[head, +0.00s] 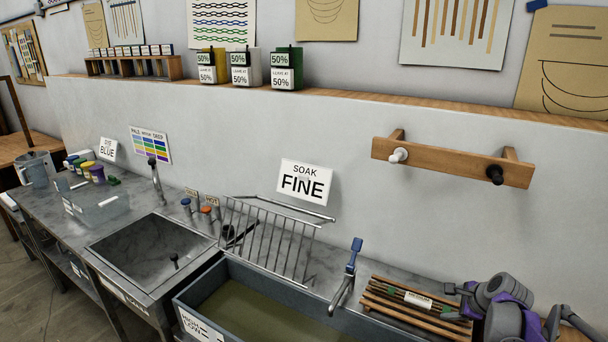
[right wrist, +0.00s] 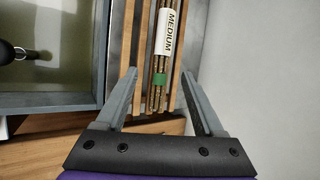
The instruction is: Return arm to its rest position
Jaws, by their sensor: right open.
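My right gripper (right wrist: 158,78) is open in the right wrist view, its two grey fingers apart above a wooden slatted rack (right wrist: 176,85). A thin bundle of canes (right wrist: 157,62) with a white MEDIUM label and a green band lies on the rack between the fingers in that view. I see no contact between fingers and bundle. In the head view my right arm, grey and purple, is at the lower right beside the rack (head: 385,308), and the labelled bundle (head: 417,299) lies on it. My left gripper is not in view.
A soaking trough (head: 240,270) with murky liquid lies left of the rack, with a blue-handled tap (head: 350,270) between them. A wire drainer (head: 265,240) stands behind the trough. A wooden peg rail (head: 450,162) juts from the wall above. A sink (head: 150,250) is further left.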

